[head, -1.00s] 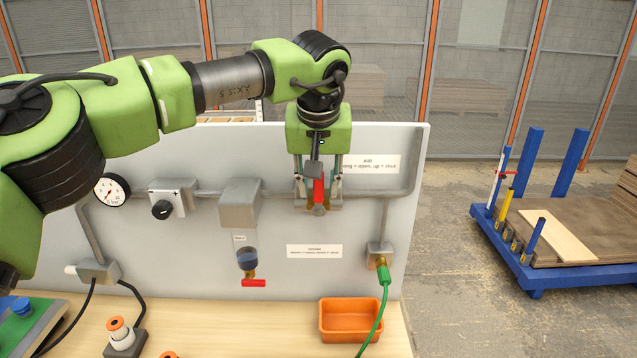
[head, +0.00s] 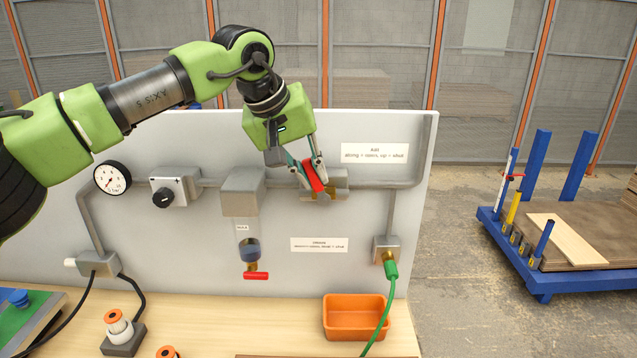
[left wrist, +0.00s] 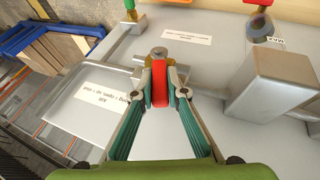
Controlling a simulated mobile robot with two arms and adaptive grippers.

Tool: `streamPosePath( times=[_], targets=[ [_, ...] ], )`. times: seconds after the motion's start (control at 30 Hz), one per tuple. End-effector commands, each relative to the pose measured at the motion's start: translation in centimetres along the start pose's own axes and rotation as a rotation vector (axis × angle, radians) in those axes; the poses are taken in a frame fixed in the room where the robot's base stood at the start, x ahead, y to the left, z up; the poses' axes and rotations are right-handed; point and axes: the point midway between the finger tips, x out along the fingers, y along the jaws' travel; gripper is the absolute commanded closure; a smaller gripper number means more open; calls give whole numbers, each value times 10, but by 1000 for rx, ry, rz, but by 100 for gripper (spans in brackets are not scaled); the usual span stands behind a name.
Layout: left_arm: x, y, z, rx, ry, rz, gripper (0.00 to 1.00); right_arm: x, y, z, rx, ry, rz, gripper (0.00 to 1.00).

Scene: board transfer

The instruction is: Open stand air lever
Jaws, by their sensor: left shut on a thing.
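The stand air lever is the red handle (head: 313,176) on a brass valve (head: 338,185) in the upper pipe of the grey panel. It tilts up and to the left from the valve. My left gripper (head: 315,170) is shut on the red lever, its fingers on either side of it. In the left wrist view the red lever (left wrist: 159,84) sits between the two fingertips. The label (head: 374,153) reads along = open, up = shut. My right gripper is not in view.
A grey box (head: 241,192) on the pipe stands just left of the valve. A pressure gauge (head: 112,178) and a regulator knob (head: 163,198) are further left. A red drain handle (head: 256,275), an orange bin (head: 355,316) and a green hose (head: 384,308) are below.

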Motion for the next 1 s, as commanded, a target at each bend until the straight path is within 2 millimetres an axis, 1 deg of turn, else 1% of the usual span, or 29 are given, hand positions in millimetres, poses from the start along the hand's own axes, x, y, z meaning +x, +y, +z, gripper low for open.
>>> streamPosePath(
  times=[0.03,0.1,0.4,0.63,0.97,1.0],
  targets=[
    [3,-6,0,-17,3,34,100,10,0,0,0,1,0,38],
    [3,-8,0,-35,4,76,100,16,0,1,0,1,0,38],
    [2,-15,-1,-84,5,200,100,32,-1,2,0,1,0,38],
    [1,-16,-1,-97,5,232,100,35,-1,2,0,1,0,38],
    [0,-16,-1,-97,5,233,100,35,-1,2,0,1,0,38],
    [0,-16,-1,-97,5,233,82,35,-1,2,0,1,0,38]
  ],
)
